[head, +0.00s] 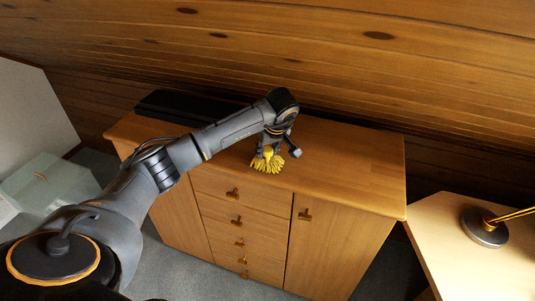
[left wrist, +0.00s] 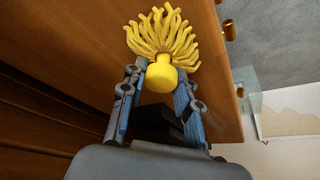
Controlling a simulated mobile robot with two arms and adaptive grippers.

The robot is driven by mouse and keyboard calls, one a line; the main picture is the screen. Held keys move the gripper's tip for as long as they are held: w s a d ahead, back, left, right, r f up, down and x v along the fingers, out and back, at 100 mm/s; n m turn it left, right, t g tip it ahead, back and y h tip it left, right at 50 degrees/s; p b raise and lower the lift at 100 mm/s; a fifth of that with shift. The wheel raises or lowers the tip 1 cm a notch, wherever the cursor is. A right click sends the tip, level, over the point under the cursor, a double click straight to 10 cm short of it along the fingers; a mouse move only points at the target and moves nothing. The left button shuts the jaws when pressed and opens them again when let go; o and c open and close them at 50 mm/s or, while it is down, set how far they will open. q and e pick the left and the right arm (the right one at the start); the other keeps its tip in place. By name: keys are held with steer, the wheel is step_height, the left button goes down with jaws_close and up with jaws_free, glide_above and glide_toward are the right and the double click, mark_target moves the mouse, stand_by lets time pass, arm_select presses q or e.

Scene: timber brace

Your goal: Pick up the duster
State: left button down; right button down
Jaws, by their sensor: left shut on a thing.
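The duster has a yellow head of thick strands. In the head view the duster (head: 267,161) is at the front edge of the wooden cabinet's top, under my left gripper (head: 270,146). In the left wrist view the duster (left wrist: 162,55) has its yellow round base between the two fingers of my left gripper (left wrist: 160,88), which is shut on it. Its strands point away from the gripper. I cannot tell whether the strands touch the cabinet top. My right gripper is in neither view.
The wooden cabinet (head: 345,165) has drawers and doors with small knobs. A dark flat object (head: 185,106) lies at its back left. A pale table (head: 480,260) with a round metal base (head: 484,228) stands at right. The cabinet top's right part is clear.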

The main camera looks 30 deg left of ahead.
mark_target(267, 149)
arm_select(q)
steer(key=shift+r, duration=0.25)
step_height(267, 149, up, 3)
steer(key=shift+f+b, duration=0.15)
steer(key=shift+b, duration=0.65)
steer(key=s+d+r+b, duration=0.1)
steer(key=s+d+r, duration=0.2)
steer(key=s+r, duration=0.6)
steer(key=s, duration=0.4)
steer(key=shift+s+d+r, duration=0.15)
steer(key=shift+s+r, duration=0.15)
steer(key=shift+s, duration=0.05)
